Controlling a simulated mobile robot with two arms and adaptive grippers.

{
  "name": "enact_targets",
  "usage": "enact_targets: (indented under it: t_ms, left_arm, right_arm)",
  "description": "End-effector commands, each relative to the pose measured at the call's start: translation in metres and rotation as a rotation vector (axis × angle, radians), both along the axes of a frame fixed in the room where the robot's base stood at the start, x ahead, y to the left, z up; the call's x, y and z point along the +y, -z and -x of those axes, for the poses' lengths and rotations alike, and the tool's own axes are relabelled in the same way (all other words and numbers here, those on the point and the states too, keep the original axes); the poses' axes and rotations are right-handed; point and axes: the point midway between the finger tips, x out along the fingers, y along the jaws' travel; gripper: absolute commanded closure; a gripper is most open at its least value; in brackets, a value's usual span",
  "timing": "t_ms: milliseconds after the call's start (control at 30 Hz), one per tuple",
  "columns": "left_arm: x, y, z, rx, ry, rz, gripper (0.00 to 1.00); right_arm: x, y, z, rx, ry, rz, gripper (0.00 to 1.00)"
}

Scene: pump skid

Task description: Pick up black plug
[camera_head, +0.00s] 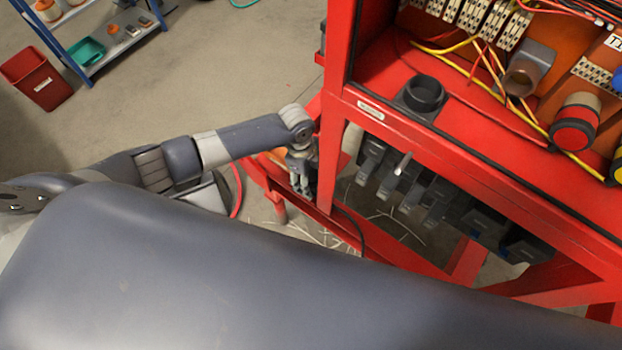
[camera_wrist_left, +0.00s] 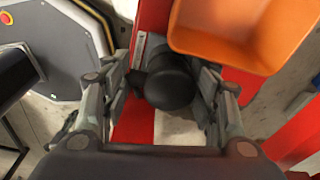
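The black plug (camera_wrist_left: 170,88) shows in the left wrist view as a dark, rounded piece over a red beam of the skid. It lies between the two spread fingers of my left gripper (camera_wrist_left: 166,82). The fingers stand on either side of it and look open; firm contact does not show. In the head view my left gripper (camera_head: 301,182) points down beside the red frame's corner post. A dark shape shows close to it there, but I cannot make out the plug clearly. My right gripper is not in view.
An orange bin (camera_wrist_left: 230,30) sits close beside the plug. The red skid frame (camera_head: 332,150) rises right of the gripper, with a cabinet of wiring and a row of dark connectors (camera_head: 440,195) underneath. A blue shelf (camera_head: 110,50) and red bin (camera_head: 38,78) stand farther off.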

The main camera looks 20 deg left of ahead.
Motion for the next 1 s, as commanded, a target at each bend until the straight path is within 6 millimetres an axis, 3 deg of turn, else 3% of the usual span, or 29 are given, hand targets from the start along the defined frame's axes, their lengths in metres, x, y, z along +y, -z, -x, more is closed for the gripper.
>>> enact_targets:
  t_ms: [467, 733, 1000]
  left_arm:
    - [0.000, -0.004, 0.001, 0.002, 0.000, 0.000, 0.74]
    - [0.000, -0.037, -0.001, -0.004, 0.002, 0.001, 0.74]
    - [0.014, -0.039, 0.052, 0.003, 0.001, -0.001, 0.74]
  right_arm:
    - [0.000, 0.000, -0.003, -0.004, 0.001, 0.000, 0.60]
    - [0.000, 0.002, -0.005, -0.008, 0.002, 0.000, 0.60]
    - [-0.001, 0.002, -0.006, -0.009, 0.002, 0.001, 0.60]
